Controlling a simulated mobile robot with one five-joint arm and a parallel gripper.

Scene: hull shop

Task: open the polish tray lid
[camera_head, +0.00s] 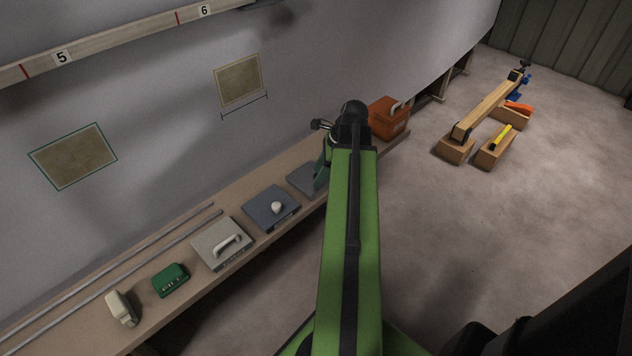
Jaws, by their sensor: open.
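Several flat trays sit in a row on the long bench. A third grey lid (304,178) is partly hidden behind my arm. All lie flat and look shut. I cannot read which is the polish tray. My gripper (321,125) is at the far end of my green arm, open, partly hidden by the wrist, and appears near the third lid; contact cannot be told.
The bench (75,307) also holds a cream block (122,308), a green box (170,280), long rods and an orange box (388,121) with a handle. The curved wall rises behind. Timber blocks (455,150) stand on the floor at right; floor between is clear.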

